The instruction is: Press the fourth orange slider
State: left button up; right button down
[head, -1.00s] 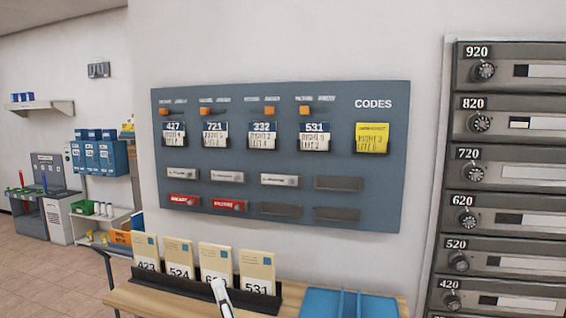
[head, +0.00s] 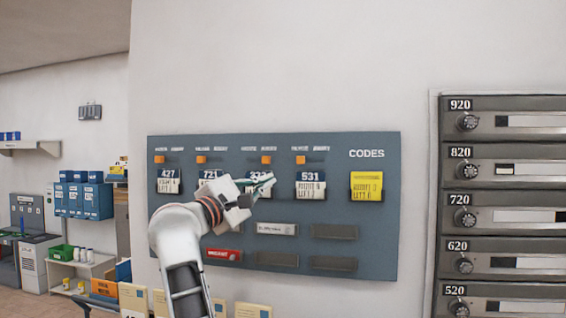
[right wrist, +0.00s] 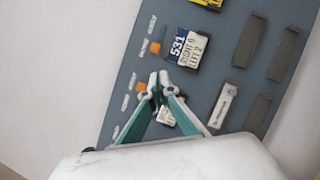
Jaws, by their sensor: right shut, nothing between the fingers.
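The fourth orange slider (head: 300,160) sits in the top row of the blue-grey codes board (head: 370,255), above the 531 card (head: 311,186). It also shows in the right wrist view (right wrist: 155,47). The third orange slider (head: 266,160) is left of it, and the first (head: 159,160) and second (head: 201,160) are farther left. My right gripper (head: 271,181) is shut and empty in front of the board, below and left of the fourth slider. It partly covers the 332 card. In the right wrist view its fingertips (right wrist: 159,80) appear near the third slider (right wrist: 141,87). My left gripper is not in view.
A yellow card (head: 366,187) hangs under CODES. Label holders (head: 335,231) line the board's lower half. A stack of grey mailboxes (head: 500,180) stands at the right. Cream cards (head: 253,311) stand below the board. The wall above the board is clear.

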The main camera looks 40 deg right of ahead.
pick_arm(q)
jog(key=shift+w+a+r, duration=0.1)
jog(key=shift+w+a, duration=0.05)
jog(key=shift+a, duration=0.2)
pick_arm(e)
jog(key=a+r+m+y, duration=0.1)
jog(key=w+r+m+t+y, duration=0.1)
jog(key=r, duration=0.1)
jog(key=a+r+m+y, duration=0.1)
jog(key=m, duration=0.1)
jog(key=shift+w+a+r+t+y, duration=0.2)
jog(key=shift+a+r+t+y, duration=0.1)
jog(key=shift+a+r, duration=0.1)
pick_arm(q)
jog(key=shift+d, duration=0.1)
pick_arm(e)
jog(key=shift+d, duration=0.2)
